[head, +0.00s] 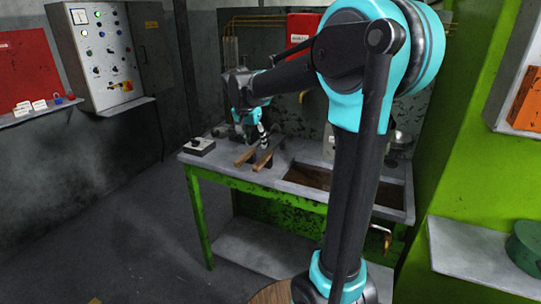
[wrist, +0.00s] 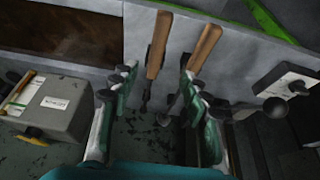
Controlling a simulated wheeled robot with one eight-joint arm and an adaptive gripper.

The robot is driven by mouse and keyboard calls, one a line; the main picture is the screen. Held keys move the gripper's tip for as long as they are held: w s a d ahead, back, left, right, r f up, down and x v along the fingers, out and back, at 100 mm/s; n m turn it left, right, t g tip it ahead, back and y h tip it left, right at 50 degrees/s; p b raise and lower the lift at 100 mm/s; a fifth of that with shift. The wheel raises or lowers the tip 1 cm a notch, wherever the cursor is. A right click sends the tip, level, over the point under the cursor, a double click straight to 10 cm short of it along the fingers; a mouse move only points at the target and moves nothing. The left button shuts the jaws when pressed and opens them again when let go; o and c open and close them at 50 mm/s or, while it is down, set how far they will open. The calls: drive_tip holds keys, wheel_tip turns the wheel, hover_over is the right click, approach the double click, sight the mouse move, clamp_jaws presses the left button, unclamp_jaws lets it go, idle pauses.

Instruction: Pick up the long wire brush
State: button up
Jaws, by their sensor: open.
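Two tools with brown wooden handles are at the bench; in the wrist view the left tool (wrist: 157,45) and the right tool (wrist: 204,48) have dark lower ends. I cannot tell which is the long wire brush, as their working ends are dark and small. In the head view the left handle (head: 245,156) and right handle (head: 264,158) lie near the bench's front edge. My gripper (head: 264,139) is above and behind them. In the wrist view my gripper (wrist: 159,75) is open and empty, its fingers either side of the tools' dark lower parts.
The green-framed bench (head: 225,170) has a sunken trough (head: 310,177) on the right. A grey box (wrist: 50,105) is left of the fingers.

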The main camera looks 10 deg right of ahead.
sight(263, 160)
drive_tip(key=x, duration=0.6)
drive_tip(key=shift+f, duration=0.35)
drive_tip(key=shift+d+x, duration=0.2)
drive_tip(key=shift+x, duration=2.6)
drive_tip(key=shift+s, duration=0.1)
clamp_jaws()
